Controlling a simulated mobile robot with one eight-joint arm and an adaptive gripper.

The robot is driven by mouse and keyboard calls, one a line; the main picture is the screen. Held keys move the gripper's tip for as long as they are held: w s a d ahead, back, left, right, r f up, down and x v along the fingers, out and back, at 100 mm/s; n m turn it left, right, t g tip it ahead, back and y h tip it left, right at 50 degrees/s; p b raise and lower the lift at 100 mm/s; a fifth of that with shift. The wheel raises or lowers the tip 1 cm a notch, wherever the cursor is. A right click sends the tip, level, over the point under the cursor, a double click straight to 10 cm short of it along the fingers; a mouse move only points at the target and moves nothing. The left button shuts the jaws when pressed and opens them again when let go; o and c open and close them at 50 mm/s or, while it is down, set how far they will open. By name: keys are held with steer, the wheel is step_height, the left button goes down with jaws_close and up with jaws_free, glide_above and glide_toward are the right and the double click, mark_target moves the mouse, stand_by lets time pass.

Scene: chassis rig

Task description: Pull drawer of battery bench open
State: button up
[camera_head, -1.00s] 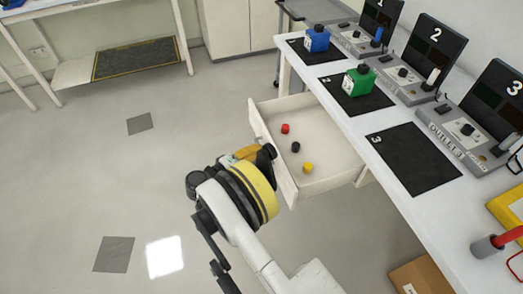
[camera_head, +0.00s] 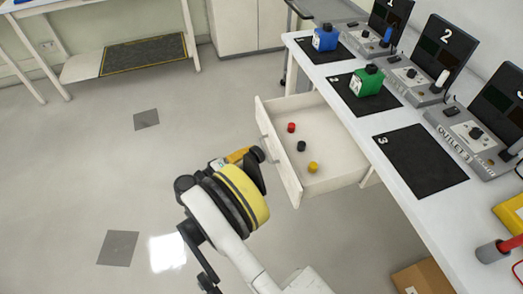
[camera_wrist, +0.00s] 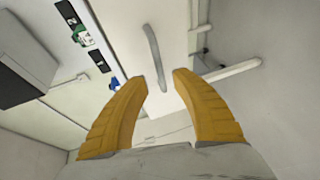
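The white drawer (camera_head: 333,150) stands pulled out from under the battery bench (camera_head: 400,205). Its front panel (camera_head: 277,150) faces left, and its inside is visible. My gripper (camera_head: 238,156), with orange fingers, is just left of the drawer front, partly hidden by my wrist. In the wrist view my gripper (camera_wrist: 160,80) is open with nothing between its fingers. The grey bar handle (camera_wrist: 157,58) lies just beyond the fingertips and looks apart from them.
Red (camera_head: 291,127), black (camera_head: 301,146) and yellow (camera_head: 313,167) knobs lie in the drawer. Blue (camera_head: 325,40) and green (camera_head: 367,82) batteries stand on the bench mats. A cardboard box (camera_head: 422,278) is under the bench. The floor at left is clear.

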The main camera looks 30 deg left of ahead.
steer(key=v, duration=0.6)
steer(key=shift+s, duration=0.35)
steer(key=shift+a+r, duration=0.1)
